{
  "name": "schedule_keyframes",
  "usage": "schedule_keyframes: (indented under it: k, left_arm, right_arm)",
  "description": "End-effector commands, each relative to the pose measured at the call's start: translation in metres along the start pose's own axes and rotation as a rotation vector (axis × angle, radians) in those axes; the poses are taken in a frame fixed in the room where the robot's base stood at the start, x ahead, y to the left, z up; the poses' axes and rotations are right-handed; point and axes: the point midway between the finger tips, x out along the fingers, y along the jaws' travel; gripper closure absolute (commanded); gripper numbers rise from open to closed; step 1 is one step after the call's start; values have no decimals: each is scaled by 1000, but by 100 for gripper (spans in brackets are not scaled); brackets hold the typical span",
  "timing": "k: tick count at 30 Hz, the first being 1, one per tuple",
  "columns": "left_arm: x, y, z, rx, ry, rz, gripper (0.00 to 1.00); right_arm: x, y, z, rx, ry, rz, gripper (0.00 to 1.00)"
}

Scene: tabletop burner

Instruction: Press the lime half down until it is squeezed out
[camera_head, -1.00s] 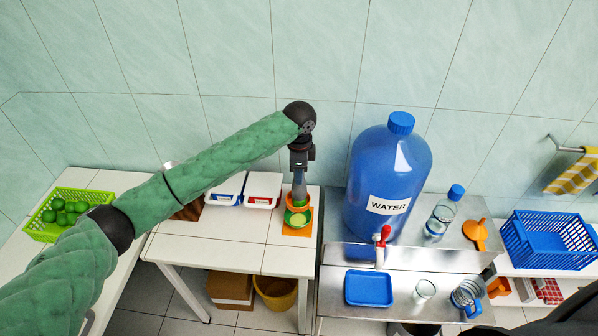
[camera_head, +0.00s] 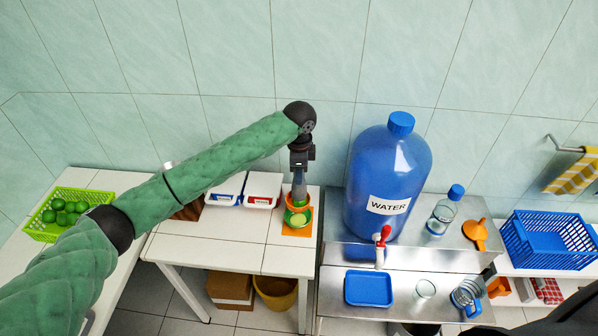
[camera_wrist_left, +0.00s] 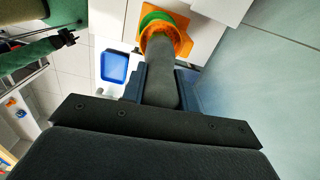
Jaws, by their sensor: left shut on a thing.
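My left gripper (camera_head: 299,190) points straight down over the orange squeezer cup (camera_head: 290,203) on the small white table. A round green piece with a pale centre (camera_head: 300,220) shows at the cup's front, above an orange mat (camera_head: 291,233). I cannot tell whether it is a bowl or cut fruit.
Two white boxes (camera_head: 263,190) stand close left of the cup. A big blue water bottle (camera_head: 389,180) stands to the right, with a red tap and a blue tray (camera_head: 369,289) in front. A green basket of limes (camera_head: 47,228) is far left. The table's front is clear.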

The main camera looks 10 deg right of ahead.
Motion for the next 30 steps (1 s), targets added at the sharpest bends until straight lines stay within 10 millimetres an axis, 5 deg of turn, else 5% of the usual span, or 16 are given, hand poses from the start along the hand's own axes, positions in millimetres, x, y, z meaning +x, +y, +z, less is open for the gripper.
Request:
schedule_keyframes:
  k: [14,30]
  left_arm:
    - [-29,0,0,0,-2,2,100]
    - [-71,0,0,0,0,-2,100]
  right_arm:
    - [-23,-3,-3,1,1,-3,64]
    - [-22,-2,-2,1,1,-2,64]
